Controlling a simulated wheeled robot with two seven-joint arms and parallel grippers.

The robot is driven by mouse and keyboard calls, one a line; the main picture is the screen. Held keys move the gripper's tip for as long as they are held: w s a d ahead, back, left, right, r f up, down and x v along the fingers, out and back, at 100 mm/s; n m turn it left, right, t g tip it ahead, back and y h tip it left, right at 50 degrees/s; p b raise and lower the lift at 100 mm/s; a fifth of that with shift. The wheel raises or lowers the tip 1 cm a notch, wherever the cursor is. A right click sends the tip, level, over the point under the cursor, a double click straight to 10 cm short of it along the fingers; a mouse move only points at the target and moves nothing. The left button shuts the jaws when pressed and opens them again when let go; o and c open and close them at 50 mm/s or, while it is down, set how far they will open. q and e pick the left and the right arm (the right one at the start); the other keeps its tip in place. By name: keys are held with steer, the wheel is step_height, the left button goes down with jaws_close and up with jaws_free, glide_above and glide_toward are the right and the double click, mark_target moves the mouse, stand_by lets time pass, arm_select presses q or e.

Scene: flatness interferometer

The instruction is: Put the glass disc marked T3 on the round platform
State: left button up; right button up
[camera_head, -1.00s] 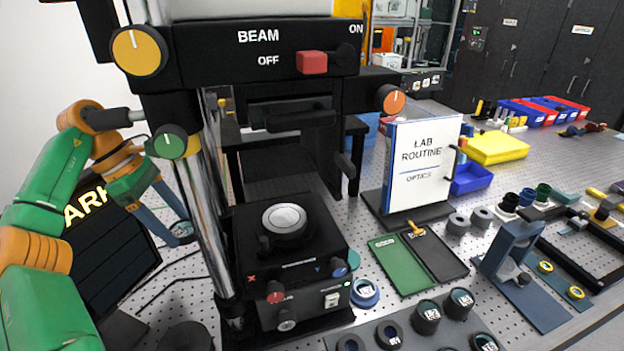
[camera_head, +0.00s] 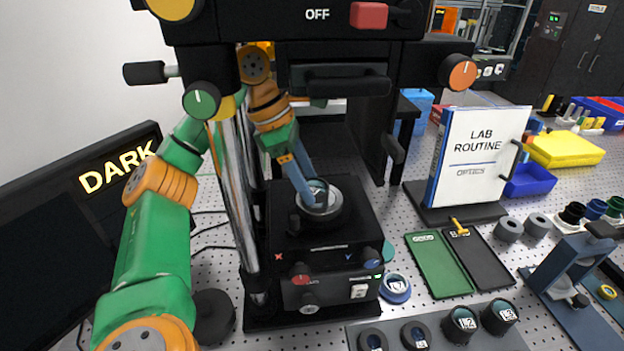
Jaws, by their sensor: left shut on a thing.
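The round platform (camera_head: 334,217) is a pale disc-shaped stage on top of the black instrument base. My left arm reaches behind the chrome column, and my left gripper (camera_head: 316,198) is directly over the platform. Its blue fingers are shut on a small round glass disc (camera_head: 319,186) with a dark rim. The disc is at or just above the platform; I cannot tell whether they touch. Its marking is too small to read. My right gripper is not in view.
The chrome column (camera_head: 236,200) stands close beside my left arm. The black BEAM housing (camera_head: 300,52) overhangs the platform. Marked dark round pieces (camera_head: 460,325) sit in a grey rack at the front. Green and black trays (camera_head: 440,264) lie to the right, by the LAB ROUTINE binder (camera_head: 480,155).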

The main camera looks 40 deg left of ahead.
arm_select(q)
steer(key=shift+w+d+r, duration=0.15)
steer(key=shift+d+r, duration=0.05)
steer(key=shift+d, duration=0.25)
steer(key=shift+f, duration=0.25)
steer(key=shift+w+f, duration=0.1)
steer(key=shift+f, duration=0.2)
steer(key=o, duration=1.4)
steer(key=shift+r, duration=0.1)
